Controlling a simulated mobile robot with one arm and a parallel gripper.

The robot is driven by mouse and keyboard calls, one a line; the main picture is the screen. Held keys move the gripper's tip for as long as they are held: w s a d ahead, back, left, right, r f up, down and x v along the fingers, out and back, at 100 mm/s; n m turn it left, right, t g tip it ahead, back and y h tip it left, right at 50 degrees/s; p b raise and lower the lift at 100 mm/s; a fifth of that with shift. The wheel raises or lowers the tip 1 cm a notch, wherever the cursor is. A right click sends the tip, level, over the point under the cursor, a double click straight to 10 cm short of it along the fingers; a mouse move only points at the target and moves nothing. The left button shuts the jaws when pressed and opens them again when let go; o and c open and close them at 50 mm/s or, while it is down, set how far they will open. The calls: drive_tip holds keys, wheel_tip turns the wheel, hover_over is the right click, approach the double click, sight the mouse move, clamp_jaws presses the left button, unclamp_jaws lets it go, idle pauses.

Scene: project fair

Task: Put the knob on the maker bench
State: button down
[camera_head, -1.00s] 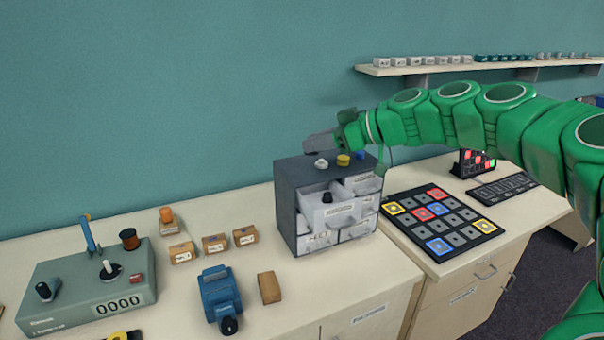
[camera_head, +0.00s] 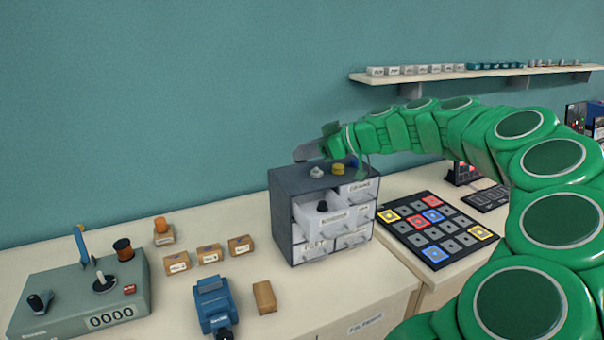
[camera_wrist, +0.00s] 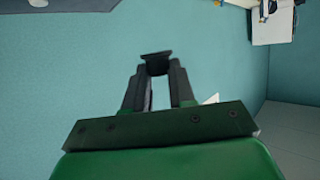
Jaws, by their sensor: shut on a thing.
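My gripper (camera_wrist: 155,80) is shut on a small dark knob (camera_wrist: 155,58) with a flared end, held between the fingertips in the wrist view. In the head view my gripper (camera_head: 308,150) is above and behind the grey drawer cabinet (camera_head: 283,215); the held knob cannot be made out there. A white knob (camera_head: 317,172), a yellow knob (camera_head: 338,169) and a blue knob (camera_head: 352,163) are on the cabinet top. Another black knob (camera_head: 322,206) is in its open drawer. The cabinet stands on a pale bench (camera_head: 215,262); no visible label names it the maker bench.
A grey-green control box (camera_head: 70,300), several small cardboard boxes (camera_head: 208,254), a blue device (camera_head: 214,303) and a brown block (camera_head: 264,297) occupy the bench's left part. A button pad (camera_head: 435,230) lies right of the cabinet. A wall shelf (camera_head: 450,75) is above.

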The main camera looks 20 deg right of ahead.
hover_over(302, 182)
wheel_tip(302, 182, down, 6)
drive_tip(key=shift+f, duration=1.6)
drive_tip(key=c, duration=0.9)
unclamp_jaws()
drive_tip(key=shift+c, duration=0.2)
drive_tip(key=shift+f, duration=0.1)
drive_tip(key=v, duration=0.8)
drive_tip(key=shift+f, duration=0.35)
